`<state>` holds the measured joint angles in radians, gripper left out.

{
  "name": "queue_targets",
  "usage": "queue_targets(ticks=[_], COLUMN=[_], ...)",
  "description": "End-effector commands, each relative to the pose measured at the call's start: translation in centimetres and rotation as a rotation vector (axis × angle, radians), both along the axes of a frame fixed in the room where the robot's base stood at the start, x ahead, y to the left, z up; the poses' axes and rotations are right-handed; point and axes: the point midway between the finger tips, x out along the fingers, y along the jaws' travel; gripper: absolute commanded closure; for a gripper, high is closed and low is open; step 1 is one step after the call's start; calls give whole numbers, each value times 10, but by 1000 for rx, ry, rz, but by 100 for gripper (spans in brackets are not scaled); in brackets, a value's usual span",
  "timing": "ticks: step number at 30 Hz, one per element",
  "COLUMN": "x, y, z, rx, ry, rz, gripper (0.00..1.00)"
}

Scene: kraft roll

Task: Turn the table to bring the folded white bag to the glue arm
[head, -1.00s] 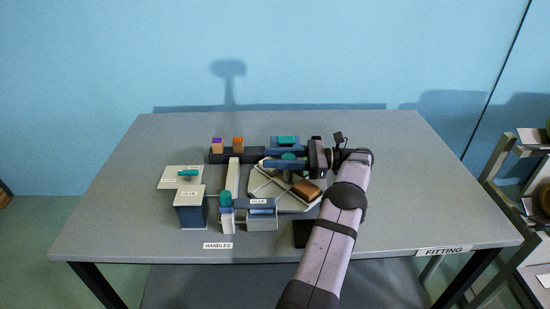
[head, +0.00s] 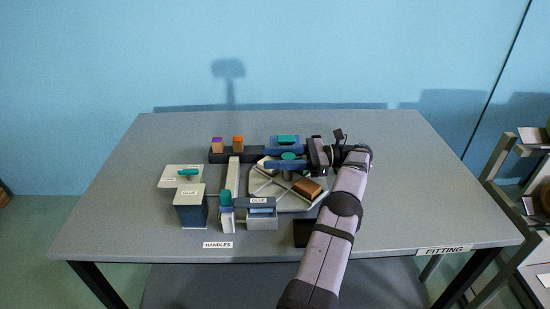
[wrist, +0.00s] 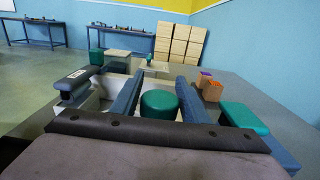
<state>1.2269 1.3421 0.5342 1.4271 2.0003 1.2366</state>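The round pale turntable (head: 290,203) sits mid-table, split by thin dividers. A brown block-like bag (head: 308,186) lies in its right front part. A pale piece (head: 262,164) shows at its back left, partly behind my gripper; I cannot tell whether it is the folded white bag. The glue arm (head: 262,200), labelled GLUE, stands at the turntable's front left. My gripper (head: 284,163) reaches in from the right at the hub's green knob (head: 289,156).
A dark rail (head: 258,156) with purple- and orange-topped blocks runs behind. A green-topped blue block (head: 287,142) stands at the back. A GLUE box (head: 190,212) and a green-topped post (head: 226,215) stand at left. The table's right side is clear.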

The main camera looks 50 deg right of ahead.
Motion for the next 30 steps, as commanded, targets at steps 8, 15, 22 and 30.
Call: queue_targets(ticks=[8,15,22,30], x=[0,0,0,0], y=[0,0,0,0], z=[0,9,37,80], rx=[-2,-4,-5,-1], ry=[-1,-2,-2,-1], rz=[-1,-1,-1,-1], gripper=[58,58,58,58])
